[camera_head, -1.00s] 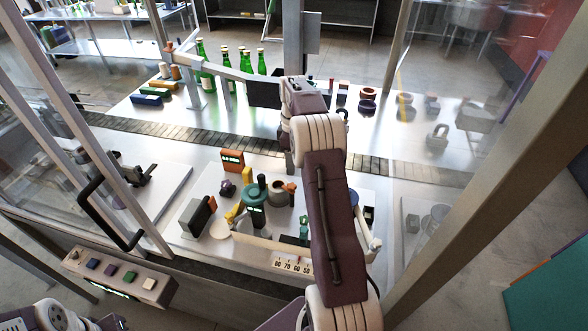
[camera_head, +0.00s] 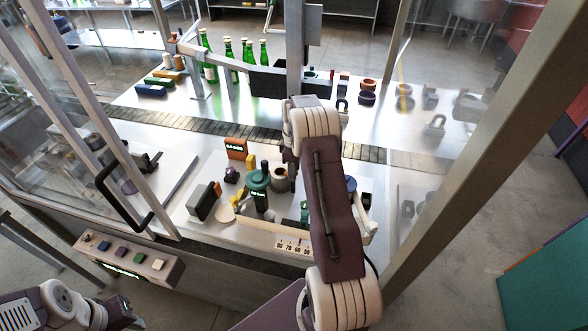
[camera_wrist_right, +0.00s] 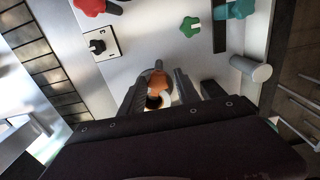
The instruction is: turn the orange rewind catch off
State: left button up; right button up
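The orange rewind catch (camera_wrist_right: 158,82) shows in the right wrist view as a small orange knob in front of a pale ring. My right gripper (camera_wrist_right: 160,92) is open, with dark fingers on either side of the catch. I cannot tell whether they touch it. In the head view my right gripper (camera_head: 291,165) points down just right of the grey round pot (camera_head: 279,181), and the arm and gripper largely hide the catch. Only links of my left arm show at the bottom left; its gripper is out of view.
A teal-topped post (camera_head: 258,182), an orange display (camera_head: 236,148) and a dark block (camera_head: 203,202) stand left of my right gripper. A numbered scale (camera_head: 293,246) lies at the panel's front. A dark conveyor (camera_head: 205,130) runs behind, with green bottles (camera_head: 228,50) beyond.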

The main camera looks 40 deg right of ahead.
jog(key=shift+w+d+f, duration=0.15)
jog(key=shift+d, duration=0.05)
grip_shut()
jog(key=shift+a, duration=0.1)
jog(key=shift+m, duration=0.4)
jog(key=m, duration=0.8)
jog(key=shift+a, duration=0.15)
jog(key=m, duration=0.5)
jog(key=shift+a+m, duration=0.1)
jog(key=shift+m, duration=1.9)
